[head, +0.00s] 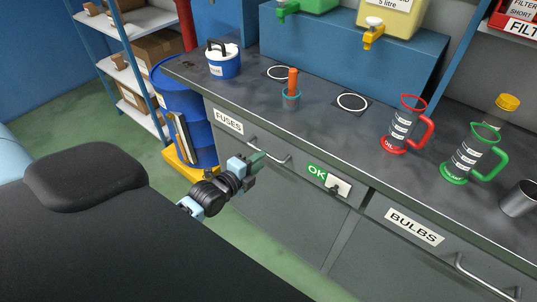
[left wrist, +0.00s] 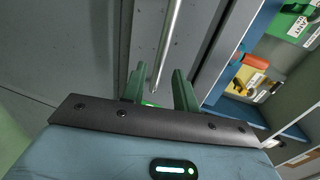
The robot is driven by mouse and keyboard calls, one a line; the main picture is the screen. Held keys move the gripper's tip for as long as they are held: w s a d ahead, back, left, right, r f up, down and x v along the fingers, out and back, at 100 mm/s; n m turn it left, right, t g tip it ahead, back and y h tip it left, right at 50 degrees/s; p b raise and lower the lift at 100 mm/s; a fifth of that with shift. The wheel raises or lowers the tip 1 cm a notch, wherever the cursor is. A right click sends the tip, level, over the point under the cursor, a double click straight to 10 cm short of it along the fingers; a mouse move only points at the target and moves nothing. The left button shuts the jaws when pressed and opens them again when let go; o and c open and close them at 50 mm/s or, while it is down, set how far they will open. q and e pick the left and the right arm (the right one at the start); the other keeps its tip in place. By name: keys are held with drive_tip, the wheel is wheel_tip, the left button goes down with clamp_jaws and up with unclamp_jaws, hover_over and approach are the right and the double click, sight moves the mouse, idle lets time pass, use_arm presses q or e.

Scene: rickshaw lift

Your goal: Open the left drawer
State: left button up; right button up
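The left drawer is the grey front labelled FUSES (head: 228,121) under the workbench top, and it looks shut. Its metal bar handle (head: 275,155) shows in the head view, and the bar also shows in the left wrist view (left wrist: 170,40). My left gripper (head: 257,159) is at the handle's left part, in front of the drawer. In the left wrist view its two green fingers (left wrist: 160,80) stand apart with the bar running in between them from above. I cannot tell whether they touch the bar. My right gripper is not in view.
A second drawer labelled BULBS (head: 413,227) is at the right. On the bench top (head: 330,125) stand a red jug (head: 405,125), a green jug (head: 470,155) and a blue-white container (head: 223,62). A blue barrel (head: 195,110) stands left of the bench. A dark body surface fills the lower left.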

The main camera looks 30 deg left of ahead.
sight(268, 154)
use_arm(q)
drive_tip(key=shift+x, duration=2.55)
clamp_jaws()
drive_tip(key=shift+f, duration=0.1)
